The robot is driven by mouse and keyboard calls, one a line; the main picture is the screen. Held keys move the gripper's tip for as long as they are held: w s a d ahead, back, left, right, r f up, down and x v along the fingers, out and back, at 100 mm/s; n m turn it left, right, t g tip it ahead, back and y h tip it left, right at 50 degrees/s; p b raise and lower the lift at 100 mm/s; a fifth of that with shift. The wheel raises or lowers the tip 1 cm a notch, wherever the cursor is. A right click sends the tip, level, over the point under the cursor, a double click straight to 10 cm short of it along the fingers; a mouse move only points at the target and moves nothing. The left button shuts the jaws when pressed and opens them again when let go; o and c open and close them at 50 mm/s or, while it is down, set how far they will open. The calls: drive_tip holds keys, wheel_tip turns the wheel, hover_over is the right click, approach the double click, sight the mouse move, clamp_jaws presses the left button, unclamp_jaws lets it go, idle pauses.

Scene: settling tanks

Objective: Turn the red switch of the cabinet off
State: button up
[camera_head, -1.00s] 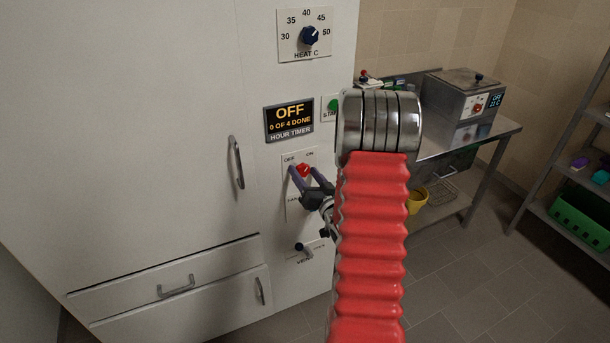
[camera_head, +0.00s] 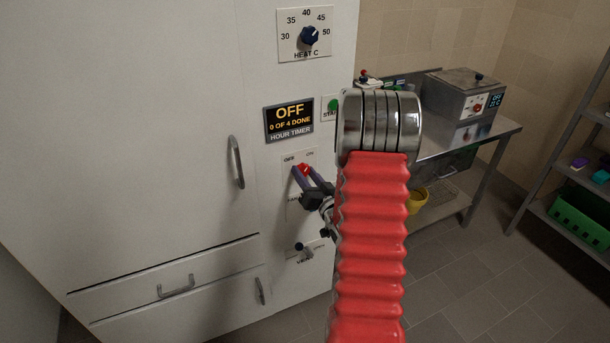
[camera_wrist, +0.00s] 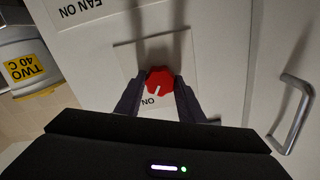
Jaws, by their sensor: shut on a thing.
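The red switch (camera_head: 304,168) is a small knob on a white plate marked OFF and ON, on the front of the white cabinet (camera_head: 190,80). In the wrist view the red switch (camera_wrist: 158,80) has a white pointer mark that points toward the word ON. My gripper (camera_head: 301,171) has its two dark fingers on either side of the knob, shut on it. In the wrist view the fingertips of my gripper (camera_wrist: 159,82) flank the knob left and right. The OFF label is hidden in the wrist view.
The vent control (camera_head: 301,248) is below. A cabinet door handle (camera_head: 236,162) stands out at left. A steel table (camera_head: 490,137) with a boxy machine (camera_head: 462,104) stands to the right.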

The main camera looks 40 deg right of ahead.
drive_tip(key=shift+n, duration=0.3)
drive_tip(key=n, duration=0.9)
drive_tip(key=shift+n, duration=0.3)
drive_tip(key=shift+a+n, duration=0.1)
drive_tip(key=shift+n, duration=1.6)
drive_tip(key=shift+f, duration=0.1)
drive_tip(key=o, duration=1)
drive_tip(key=shift+o, duration=0.2)
drive_tip(key=shift+s, duration=0.1)
drive_tip(key=v, duration=1.3)
drive_tip(key=shift+s, duration=0.25)
drive_tip(key=shift+a, duration=0.1)
